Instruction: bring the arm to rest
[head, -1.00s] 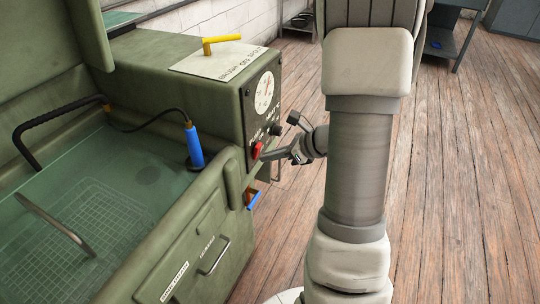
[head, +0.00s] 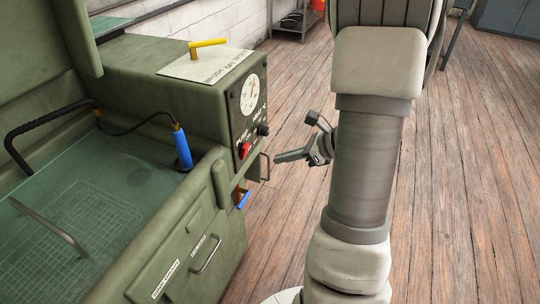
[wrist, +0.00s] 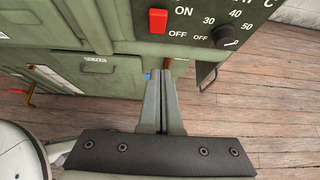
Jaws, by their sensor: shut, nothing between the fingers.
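My gripper (head: 278,158) is shut and empty, in the air just right of the green washer's control panel (head: 250,110). A gap shows between the fingertips and the panel. In the wrist view the two fingers (wrist: 161,78) lie together and point at the washer's front, below a red switch (wrist: 158,21) marked ON and OFF. The red switch also shows in the head view (head: 243,151). A black dial knob (wrist: 226,37) is right of the switch. My arm stands upright across the right of the head view and hides the floor behind it.
The washer's open basin (head: 80,215) holds a blue-handled brush (head: 182,148) on a hose. A blue-handled valve (head: 243,199) and a metal handle (head: 265,167) stick out of the washer's side. Wooden floor (head: 470,180) is clear on the right. A grey shelf (head: 300,20) stands at the back.

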